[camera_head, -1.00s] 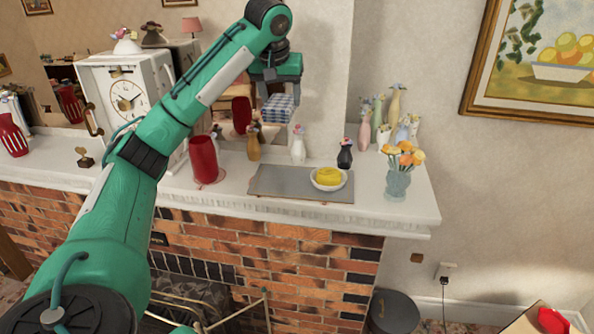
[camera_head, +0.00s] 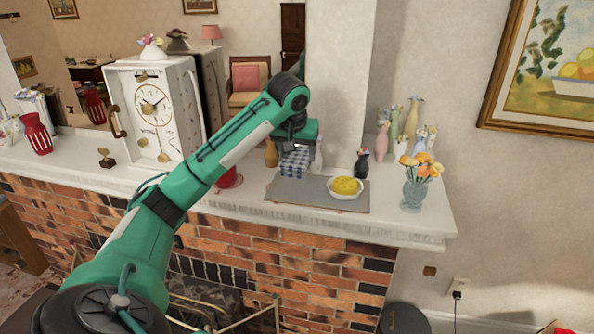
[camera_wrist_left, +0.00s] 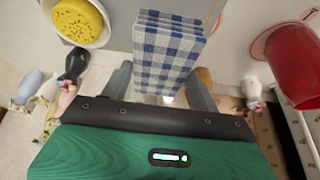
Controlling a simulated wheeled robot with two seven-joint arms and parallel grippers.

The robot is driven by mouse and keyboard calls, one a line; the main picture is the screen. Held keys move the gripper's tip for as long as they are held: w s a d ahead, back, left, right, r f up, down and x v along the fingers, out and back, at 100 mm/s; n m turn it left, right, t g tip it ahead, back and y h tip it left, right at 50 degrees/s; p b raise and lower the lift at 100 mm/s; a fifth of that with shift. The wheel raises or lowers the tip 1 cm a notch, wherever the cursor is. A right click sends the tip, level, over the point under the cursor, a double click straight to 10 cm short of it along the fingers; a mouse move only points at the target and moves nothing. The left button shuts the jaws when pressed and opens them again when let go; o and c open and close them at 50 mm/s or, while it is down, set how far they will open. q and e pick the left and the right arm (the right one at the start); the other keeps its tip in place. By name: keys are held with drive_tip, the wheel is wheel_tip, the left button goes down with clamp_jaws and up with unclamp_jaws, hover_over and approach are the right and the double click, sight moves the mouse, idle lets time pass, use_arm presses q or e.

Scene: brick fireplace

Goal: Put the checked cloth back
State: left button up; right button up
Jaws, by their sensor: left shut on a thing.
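The blue-and-white checked cloth (camera_head: 294,163) is folded in layers and hangs from my left gripper (camera_head: 296,146), which is shut on it. In the left wrist view the cloth (camera_wrist_left: 168,50) lies between the two fingers (camera_wrist_left: 160,88). It is over the left part of a grey mat (camera_head: 312,192) on the mantel; I cannot tell whether it touches the mat. My right gripper is not in view.
A red vase (camera_wrist_left: 297,65) is left of the mat, partly behind my arm in the head view. A dark bottle (camera_head: 361,163) and a yellow one (camera_head: 271,152) stand behind. A flower vase (camera_head: 415,190) is at the right, a clock (camera_head: 155,110) at the left.

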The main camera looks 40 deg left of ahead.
sight(296, 159)
use_arm(q)
wheel_tip(296, 159, down, 3)
drive_tip(key=shift+r+p, duration=0.15)
drive_tip(key=shift+p, duration=0.15)
drive_tip(key=shift+f, duration=0.6)
drive_tip(key=shift+f+p, duration=0.65)
drive_tip(key=shift+f, duration=0.75)
drive_tip(key=o, duration=0.9)
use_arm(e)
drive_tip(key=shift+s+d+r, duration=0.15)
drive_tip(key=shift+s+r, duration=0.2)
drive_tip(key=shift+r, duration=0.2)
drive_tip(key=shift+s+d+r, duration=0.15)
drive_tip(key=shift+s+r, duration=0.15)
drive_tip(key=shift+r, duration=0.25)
use_arm(q)
drive_tip(key=shift+r, duration=0.1)
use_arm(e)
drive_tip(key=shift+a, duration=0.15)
